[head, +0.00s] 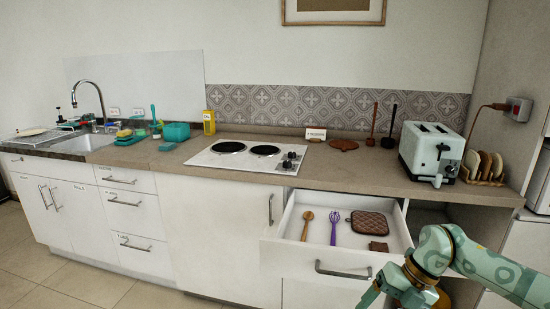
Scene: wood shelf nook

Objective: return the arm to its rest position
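My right arm (470,262) comes in from the lower right, green and teal with a bronze-coloured joint. Its gripper (372,292) is at the bottom edge of the picture, in front of and below the open drawer (292,230), near the drawer's handle. It is partly cut off, so I cannot tell whether the fingers are open or shut. The drawer holds a wooden spoon (306,224), a purple whisk (334,228), a brown quilted pot holder (369,223) and a small brown piece (379,247). My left arm and gripper are not in view.
The counter (380,175) carries a white cooktop (238,162), a toaster (431,151) and a rack of bread-like slices (484,167). A sink (88,143) is at the left. The open drawer juts out beside my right arm. The floor (70,285) at left is clear.

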